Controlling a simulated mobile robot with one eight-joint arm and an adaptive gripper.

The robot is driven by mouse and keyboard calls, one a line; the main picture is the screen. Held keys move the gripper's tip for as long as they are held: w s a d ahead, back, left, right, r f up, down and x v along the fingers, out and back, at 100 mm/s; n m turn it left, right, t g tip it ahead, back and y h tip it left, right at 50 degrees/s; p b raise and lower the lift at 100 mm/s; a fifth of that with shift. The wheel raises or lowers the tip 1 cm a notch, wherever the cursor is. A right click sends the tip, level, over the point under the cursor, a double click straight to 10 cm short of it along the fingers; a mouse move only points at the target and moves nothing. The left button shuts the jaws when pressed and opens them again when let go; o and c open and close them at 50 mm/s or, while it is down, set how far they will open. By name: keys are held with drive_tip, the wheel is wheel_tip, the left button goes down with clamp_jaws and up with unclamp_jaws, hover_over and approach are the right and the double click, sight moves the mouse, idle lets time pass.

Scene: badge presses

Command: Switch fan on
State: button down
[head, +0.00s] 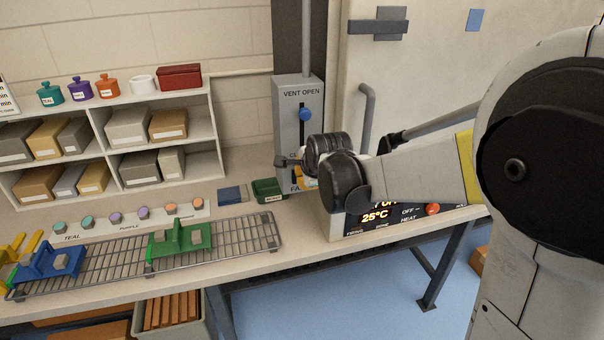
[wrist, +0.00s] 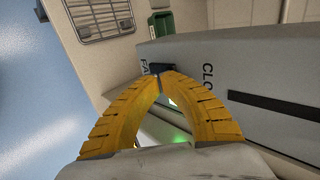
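The grey control box (head: 298,98) stands at the back of the bench with a blue slider knob below the label VENT OPEN. Part of a label starting "FA" shows low on the box, which also fills much of the wrist view (wrist: 240,60). A small dark switch-like part (wrist: 161,68) sits beside that label. My gripper (wrist: 161,78) has its yellow fingertips together, right at this dark part; I cannot tell whether they touch it. A green glow shows between the fingers. In the head view my wrist hides most of the box's lower end.
An oven-like unit (head: 372,228) with a 25°C display stands right of the box, partly behind my arm. A dark green container (head: 268,190) is close on the left. A wire rack (head: 120,268) with green and blue fixtures lies further left.

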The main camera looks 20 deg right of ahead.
drive_tip(key=shift+b, duration=0.4)
drive_tip(key=shift+r, duration=0.15)
drive_tip(key=shift+r+p, duration=0.65)
drive_tip(key=shift+r, duration=0.05)
